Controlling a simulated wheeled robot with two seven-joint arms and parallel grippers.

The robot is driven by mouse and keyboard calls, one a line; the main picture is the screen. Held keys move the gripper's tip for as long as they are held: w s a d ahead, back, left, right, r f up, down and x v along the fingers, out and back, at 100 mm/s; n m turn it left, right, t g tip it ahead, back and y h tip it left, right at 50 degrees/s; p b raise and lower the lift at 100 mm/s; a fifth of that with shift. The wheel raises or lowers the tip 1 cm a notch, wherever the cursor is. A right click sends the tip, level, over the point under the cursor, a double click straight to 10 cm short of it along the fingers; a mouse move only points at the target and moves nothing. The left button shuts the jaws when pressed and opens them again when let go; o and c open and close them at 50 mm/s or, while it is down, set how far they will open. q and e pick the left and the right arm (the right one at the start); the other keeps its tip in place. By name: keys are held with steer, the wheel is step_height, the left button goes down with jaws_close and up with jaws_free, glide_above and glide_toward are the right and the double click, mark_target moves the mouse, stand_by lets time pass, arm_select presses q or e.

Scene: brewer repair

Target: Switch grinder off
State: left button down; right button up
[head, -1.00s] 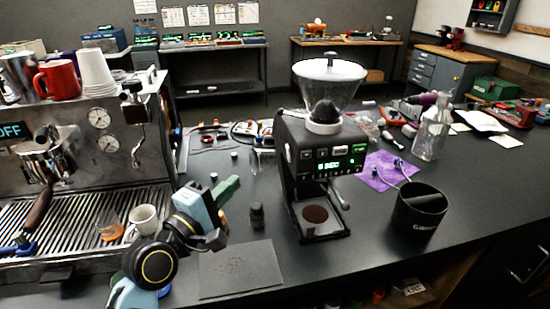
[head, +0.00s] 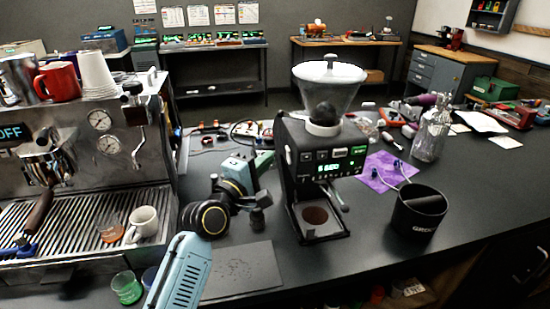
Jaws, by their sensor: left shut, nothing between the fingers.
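The grinder (head: 300,165) is black with a clear hopper (head: 328,90) on top and stands mid-counter. Its front panel (head: 332,165) has small buttons and a lit green display. Ground coffee (head: 315,215) shows in its lower tray. My left gripper (head: 262,160) is at the grinder's left side, close to the body; I cannot tell whether it touches. It is shut with nothing in it. The exact switch is not clear in this view. My right gripper is not in view.
An espresso machine (head: 75,140) with cups on top stands at left. A white mug (head: 143,224) is on its drip tray. A black knock bin (head: 418,212), a glass bottle (head: 430,137) and a purple cloth (head: 378,172) are right of the grinder. A dark mat (head: 240,270) lies in front.

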arm_select(q)
steer(key=shift+w+d+r, duration=0.1)
steer(key=shift+w+d, duration=0.05)
steer(key=shift+d, duration=0.45)
steer(key=shift+w+d+r, duration=0.1)
steer(key=shift+w+d, duration=0.05)
steer(key=shift+d, duration=0.45)
steer(key=shift+d+r+p, duration=0.1)
steer(key=shift+d+p, duration=0.05)
steer(key=shift+p, duration=0.8)
steer(key=s+a+r, duration=0.1)
steer(key=s+a, duration=0.7)
steer(key=s, duration=0.1)
steer(key=shift+s+a+r+p, duration=0.25)
steer(key=shift+s+a+p, duration=0.1)
steer(key=shift+p, duration=0.05)
